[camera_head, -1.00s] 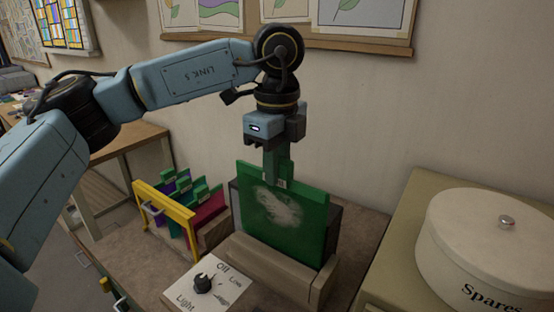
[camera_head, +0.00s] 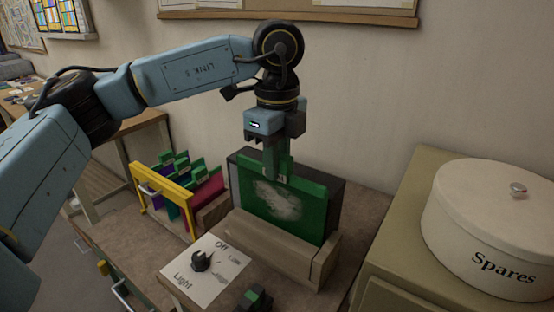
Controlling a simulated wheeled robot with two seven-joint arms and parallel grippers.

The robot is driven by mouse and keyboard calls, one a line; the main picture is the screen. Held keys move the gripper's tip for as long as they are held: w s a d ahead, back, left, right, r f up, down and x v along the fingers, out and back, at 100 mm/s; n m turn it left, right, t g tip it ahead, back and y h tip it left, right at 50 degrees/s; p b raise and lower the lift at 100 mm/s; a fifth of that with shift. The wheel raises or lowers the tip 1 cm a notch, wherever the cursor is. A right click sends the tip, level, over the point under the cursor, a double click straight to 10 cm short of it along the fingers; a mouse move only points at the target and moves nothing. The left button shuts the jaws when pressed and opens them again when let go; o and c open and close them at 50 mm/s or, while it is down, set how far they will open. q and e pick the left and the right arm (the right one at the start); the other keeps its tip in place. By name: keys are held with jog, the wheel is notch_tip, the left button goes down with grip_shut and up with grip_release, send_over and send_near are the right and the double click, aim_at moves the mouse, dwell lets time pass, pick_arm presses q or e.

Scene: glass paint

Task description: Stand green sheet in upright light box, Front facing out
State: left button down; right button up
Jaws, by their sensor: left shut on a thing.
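The green sheet (camera_head: 300,211) stands nearly upright, with a whitish smear on the face towards me. It is in the upright light box, in front of the dark back panel (camera_head: 332,189) and behind the wooden front ledge (camera_head: 285,248). Its lower edge is hidden by the ledge, so I cannot tell whether it rests on the bottom. My left gripper (camera_head: 277,172) points down from above and is shut on the top middle of the sheet. My right gripper does not show.
A yellow-framed rack (camera_head: 164,212) with several coloured sheets stands left of the box. A light switch plate (camera_head: 205,268) with a knob lies in front. A dark green-and-black thing (camera_head: 256,299) is cut off below. A white Spares tin (camera_head: 490,225) stands on the right cabinet.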

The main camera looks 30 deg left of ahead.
pick_arm(q)
jog(key=shift+w, duration=0.15)
jog(key=shift+w+f, duration=0.1)
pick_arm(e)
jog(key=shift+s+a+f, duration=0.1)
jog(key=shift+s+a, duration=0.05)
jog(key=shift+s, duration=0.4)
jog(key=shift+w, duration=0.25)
pick_arm(q)
jog(key=c, duration=1.2)
grip_release()
jog(key=shift+w+d+f, duration=0.1)
jog(key=shift+w+f, duration=0.05)
jog(key=shift+w, duration=0.05)
jog(key=shift+o, duration=0.4)
jog(key=shift+s, duration=0.1)
jog(key=o, duration=0.5)
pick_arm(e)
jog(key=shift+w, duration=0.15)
